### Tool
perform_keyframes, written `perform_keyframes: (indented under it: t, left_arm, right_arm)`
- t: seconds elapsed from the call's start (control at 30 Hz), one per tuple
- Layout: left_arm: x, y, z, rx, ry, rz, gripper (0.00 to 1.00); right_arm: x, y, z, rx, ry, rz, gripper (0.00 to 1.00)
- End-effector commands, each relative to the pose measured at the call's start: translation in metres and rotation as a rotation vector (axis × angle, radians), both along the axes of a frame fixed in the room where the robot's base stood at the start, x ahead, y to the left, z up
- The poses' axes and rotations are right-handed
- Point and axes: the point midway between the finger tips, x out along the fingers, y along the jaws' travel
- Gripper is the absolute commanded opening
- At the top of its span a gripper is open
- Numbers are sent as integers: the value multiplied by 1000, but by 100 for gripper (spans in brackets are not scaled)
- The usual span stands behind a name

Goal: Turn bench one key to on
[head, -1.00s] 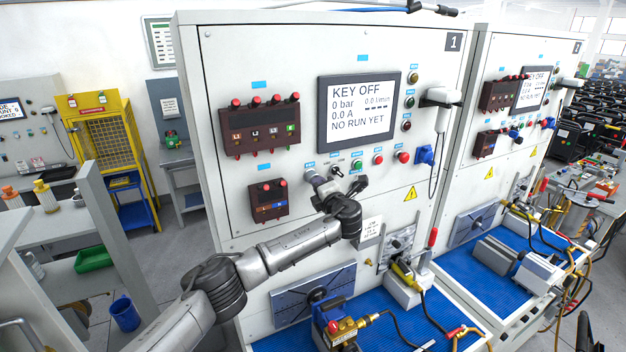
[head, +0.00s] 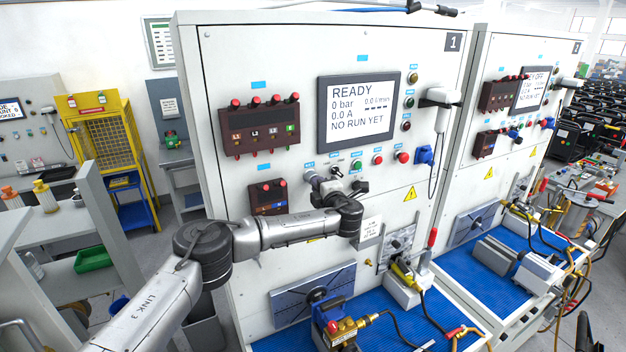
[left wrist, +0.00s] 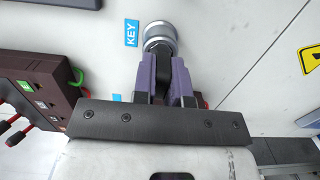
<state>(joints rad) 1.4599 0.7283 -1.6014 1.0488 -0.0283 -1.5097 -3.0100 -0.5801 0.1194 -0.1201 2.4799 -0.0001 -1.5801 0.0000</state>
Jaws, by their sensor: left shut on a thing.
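Bench one's panel (head: 230,180) carries the number 1 at its top right. Its screen (head: 360,107) reads READY, 0 bar, 0.0 A, NO RUN YET. The key switch (left wrist: 158,36) is a round metal collar beside a blue KEY label (left wrist: 131,33) in the left wrist view. My left gripper (head: 328,183) is at the key switch, below the screen. In the left wrist view my left gripper (left wrist: 163,75) is shut on the dark key, its purple-grey fingers close together just below the collar. The key is mostly hidden between the fingers. My right gripper is not in view.
A selector and green and red buttons (head: 403,157) sit right of the key. A brown terminal box (head: 262,126) is up and left. Below is a blue mat (head: 380,320) with fittings and hoses. Bench two (head: 500,150) stands to the right.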

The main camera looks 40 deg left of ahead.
Motion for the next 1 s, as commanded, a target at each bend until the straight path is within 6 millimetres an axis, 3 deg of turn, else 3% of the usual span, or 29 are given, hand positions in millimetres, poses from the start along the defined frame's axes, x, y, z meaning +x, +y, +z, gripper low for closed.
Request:
perform_keyframes:
  t: [0.03,0.07,0.37,0.73,1.0]
  left_arm:
    - [1,-1,0,0,0,-3,0]
    - [1,-1,0,0,0,-3,14]
    - [0,0,0,0,0,-1,43]
    - [-2,-7,-1,0,-1,-3,43]
    - [-20,-51,-2,-1,-2,-5,43]
  right_arm:
    - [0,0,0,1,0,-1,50]
    - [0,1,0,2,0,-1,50]
    - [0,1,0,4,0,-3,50]
    - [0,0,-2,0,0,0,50]
    - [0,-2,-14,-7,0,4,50]
